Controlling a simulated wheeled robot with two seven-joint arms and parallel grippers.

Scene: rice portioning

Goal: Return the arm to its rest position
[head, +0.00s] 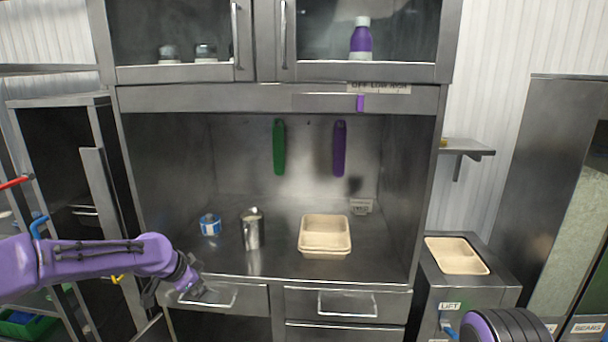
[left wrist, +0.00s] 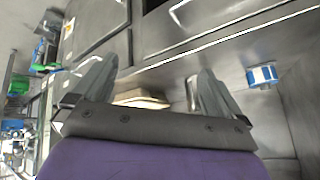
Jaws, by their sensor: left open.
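My left arm reaches in from the left in the head view. Its gripper (head: 178,292) is in front of the counter's front edge, by the left drawer handle. In the left wrist view the two fingers of my left gripper (left wrist: 159,74) stand wide apart with nothing between the tips. Part of my right arm shows at the lower right of the head view, but its gripper is out of sight.
On the counter stand a blue-and-white can (head: 210,225), a metal cup (head: 252,230) and stacked tan trays (head: 325,252). A tan bin (head: 457,257) sits in the lift stand at right. Drawer handles (head: 347,304) stick out below the counter.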

